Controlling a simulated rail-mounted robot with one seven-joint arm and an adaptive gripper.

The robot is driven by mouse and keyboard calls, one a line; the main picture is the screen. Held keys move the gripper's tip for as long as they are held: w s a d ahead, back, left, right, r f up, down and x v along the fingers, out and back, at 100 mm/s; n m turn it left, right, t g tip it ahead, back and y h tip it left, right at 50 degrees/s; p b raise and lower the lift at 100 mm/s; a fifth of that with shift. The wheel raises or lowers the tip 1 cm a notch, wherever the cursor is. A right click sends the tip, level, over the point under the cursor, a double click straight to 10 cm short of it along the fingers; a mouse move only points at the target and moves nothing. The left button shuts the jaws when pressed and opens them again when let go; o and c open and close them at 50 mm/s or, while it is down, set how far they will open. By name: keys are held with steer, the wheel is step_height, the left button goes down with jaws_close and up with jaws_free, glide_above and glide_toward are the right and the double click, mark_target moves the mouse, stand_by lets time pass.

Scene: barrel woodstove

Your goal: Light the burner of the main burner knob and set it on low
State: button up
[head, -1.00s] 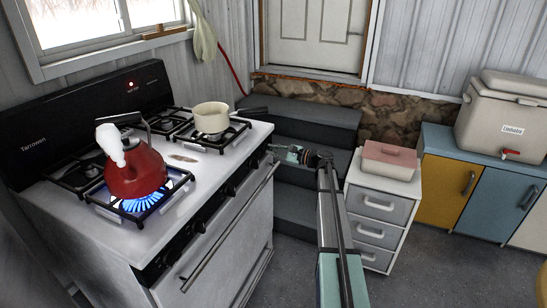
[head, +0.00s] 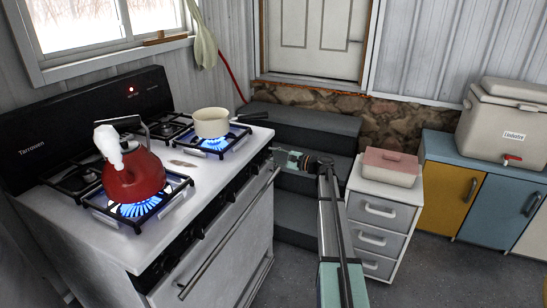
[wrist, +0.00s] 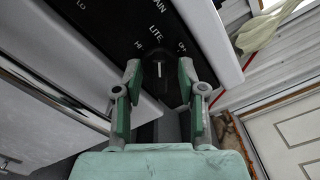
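The main burner knob (wrist: 158,64) is dark with a white pointer line. It sits on the black panel (wrist: 185,22), marked LITE, HI and LO, with part of "MAIN" showing. The pointer line lies roughly toward LITE. My gripper (wrist: 159,70) is open, with one finger on each side of the knob; contact is unclear. In the head view my gripper (head: 277,153) is at the far end of the stove front, and the knob is hidden. A blue flame (head: 214,143) burns under the cream saucepan (head: 211,122) on the stove (head: 185,160).
A red kettle (head: 135,178) steams over another lit burner (head: 138,210). The saucepan handle (head: 249,117) points right. An oven handle (head: 230,232) runs along the stove front. Dark steps (head: 300,122) and a white drawer unit (head: 380,225) stand right of the stove.

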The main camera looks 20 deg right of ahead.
steer(key=shift+s, duration=0.1)
steer(key=v, duration=1.2)
stand_by(0.9)
